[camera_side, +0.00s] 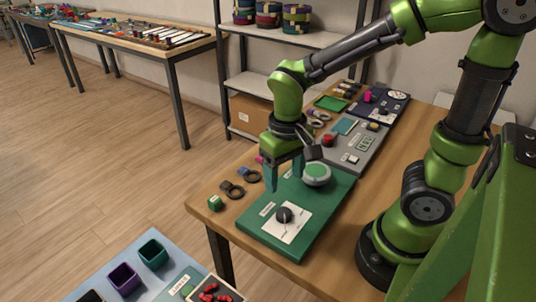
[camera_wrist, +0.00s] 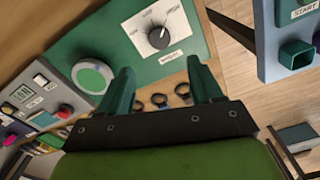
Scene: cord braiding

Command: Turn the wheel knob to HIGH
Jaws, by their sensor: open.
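The black wheel knob (camera_side: 284,214) sits on a white dial plate (camera_side: 294,228) at the near end of the green panel (camera_side: 323,222). In the wrist view the knob (camera_wrist: 158,38) is at the top middle, with scale marks beside it and a small label below. The scale lettering is too small to read, so I cannot tell its setting or where HIGH is. My gripper (camera_side: 284,179) points down above the panel, behind the knob in the side view, apart from it. In the wrist view my gripper (camera_wrist: 159,72) has its fingers spread with nothing between them.
A round grey-green button (camera_side: 316,173) stands on the panel close to my gripper. A grey panel (camera_side: 352,150) with a red button lies farther back. A blue tray with cups (camera_side: 152,254) is at front left.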

